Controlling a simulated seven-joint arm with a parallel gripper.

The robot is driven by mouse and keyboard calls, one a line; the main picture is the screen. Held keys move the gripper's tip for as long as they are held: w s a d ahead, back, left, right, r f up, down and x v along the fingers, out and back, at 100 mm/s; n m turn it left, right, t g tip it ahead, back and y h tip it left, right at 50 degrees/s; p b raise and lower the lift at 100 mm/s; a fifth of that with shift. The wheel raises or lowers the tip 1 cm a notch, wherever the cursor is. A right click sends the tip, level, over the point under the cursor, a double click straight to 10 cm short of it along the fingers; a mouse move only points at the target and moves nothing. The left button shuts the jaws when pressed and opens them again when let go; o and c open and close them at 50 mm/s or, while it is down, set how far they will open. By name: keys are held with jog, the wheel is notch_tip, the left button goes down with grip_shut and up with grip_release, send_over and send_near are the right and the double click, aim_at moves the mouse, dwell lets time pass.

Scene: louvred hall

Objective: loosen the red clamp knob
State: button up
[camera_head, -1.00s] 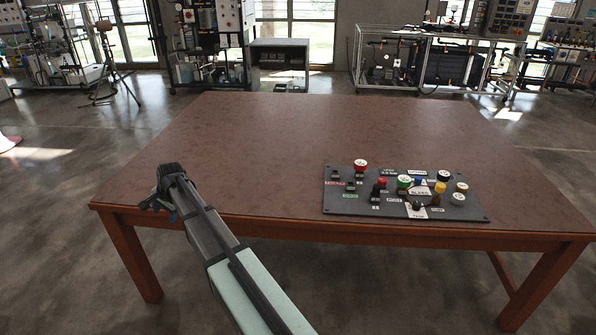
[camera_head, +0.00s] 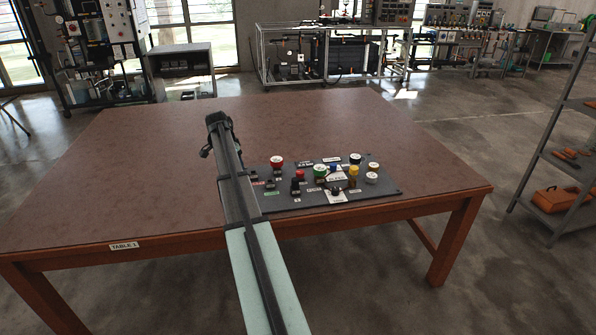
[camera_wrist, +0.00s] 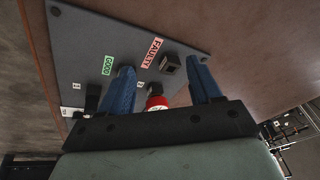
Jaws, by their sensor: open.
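A dark control panel (camera_head: 330,198) lies near the front edge of the table. It carries a larger red knob with a pale top (camera_head: 277,161) at its back left and a smaller red knob (camera_head: 300,175) nearer the middle. I cannot tell which is the clamp knob. My gripper (camera_head: 207,150) is left of the panel in the head view, and my arm covers the panel's left edge. In the wrist view my open blue fingers (camera_wrist: 163,78) point over the panel, with a red and white knob (camera_wrist: 156,99) showing between them, partly hidden by the gripper body. No contact is visible.
Black, green, yellow and blue knobs crowd the panel's right half. FAULTY (camera_wrist: 152,53) and GOOD (camera_wrist: 109,64) labels show in the wrist view. The brown table (camera_head: 150,150) is otherwise clear. A shelf rack (camera_head: 560,150) stands at the right.

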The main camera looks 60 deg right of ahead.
aim_at(300, 172)
jog(key=s+d+r+m+g, duration=0.2)
jog(key=s+d+r+m, duration=0.15)
jog(key=s+d, duration=1.15)
jog(key=shift+n+h, duration=0.35)
jog(key=shift+h, duration=0.05)
jog(key=x, duration=1.3)
jog(key=shift+d+f, duration=0.3)
jog(key=shift+d, duration=0.2)
jog(key=shift+c, duration=0.4)
jog(key=c, duration=1)
jog(key=shift+o, duration=0.2)
